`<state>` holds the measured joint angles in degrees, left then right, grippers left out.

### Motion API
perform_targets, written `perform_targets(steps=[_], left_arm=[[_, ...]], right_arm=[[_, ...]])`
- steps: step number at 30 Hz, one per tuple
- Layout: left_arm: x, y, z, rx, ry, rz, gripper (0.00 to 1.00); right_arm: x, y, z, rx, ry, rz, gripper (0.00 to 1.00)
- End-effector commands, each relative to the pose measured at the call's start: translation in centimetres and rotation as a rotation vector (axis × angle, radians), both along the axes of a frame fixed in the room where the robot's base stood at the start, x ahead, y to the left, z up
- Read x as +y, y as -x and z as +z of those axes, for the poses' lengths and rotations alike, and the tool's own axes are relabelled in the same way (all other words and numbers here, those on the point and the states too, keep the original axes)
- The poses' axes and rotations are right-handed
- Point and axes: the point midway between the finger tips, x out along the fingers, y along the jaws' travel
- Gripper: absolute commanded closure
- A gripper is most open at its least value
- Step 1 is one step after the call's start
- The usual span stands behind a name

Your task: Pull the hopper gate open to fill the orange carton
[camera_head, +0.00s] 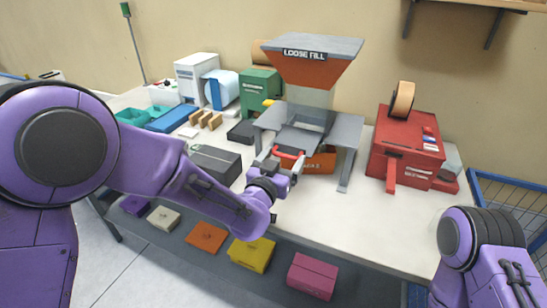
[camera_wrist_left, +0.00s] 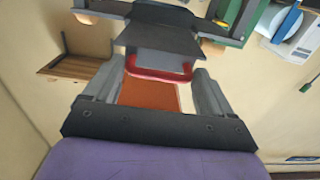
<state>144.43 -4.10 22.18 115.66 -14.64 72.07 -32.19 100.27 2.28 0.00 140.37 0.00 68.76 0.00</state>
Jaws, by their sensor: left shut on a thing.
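The hopper (camera_head: 305,68), marked LOOSE FILL, has an orange front and a clear lower section, and stands on a grey stand (camera_head: 347,135). The gate's red handle (camera_head: 289,153) sticks out at the front. My left gripper (camera_head: 282,164) is at that handle, shut on it. In the left wrist view the red handle (camera_wrist_left: 158,74) lies between the two fingers, in front of a grey plate (camera_wrist_left: 160,40). The orange carton (camera_head: 322,161) is under the hopper, partly hidden by the gate and my gripper. Its inside is not visible. My right gripper is out of the picture.
A red machine with a tape roll (camera_head: 405,145) stands right of the hopper. A dark box (camera_head: 215,163), small brown blocks (camera_head: 208,120) and a green machine (camera_head: 260,92) are to the left. Several coloured cartons (camera_head: 312,277) lie on the lower shelf. The front right tabletop is clear.

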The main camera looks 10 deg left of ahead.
Motion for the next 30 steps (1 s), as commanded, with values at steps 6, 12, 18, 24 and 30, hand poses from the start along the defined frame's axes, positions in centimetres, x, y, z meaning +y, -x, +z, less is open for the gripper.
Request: perform_targets(steps=[6,12,18,24,30], left_arm=[[0.0,0.1,0.0,0.001,0.001,-0.003,0.06],[0.1,0.2,-0.1,0.001,0.001,0.000,0.06],[1.0,3.1,-0.4,0.001,0.000,0.000,0.06],[2.1,7.7,-0.3,0.000,-0.001,-0.002,0.06],[2.7,10.0,-0.1,0.001,0.000,-0.002,0.06]], right_arm=[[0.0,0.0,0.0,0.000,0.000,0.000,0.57],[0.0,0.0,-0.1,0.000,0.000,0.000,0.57],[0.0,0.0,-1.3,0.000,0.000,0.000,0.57],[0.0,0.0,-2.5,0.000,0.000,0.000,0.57],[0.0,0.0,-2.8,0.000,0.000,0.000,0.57]])
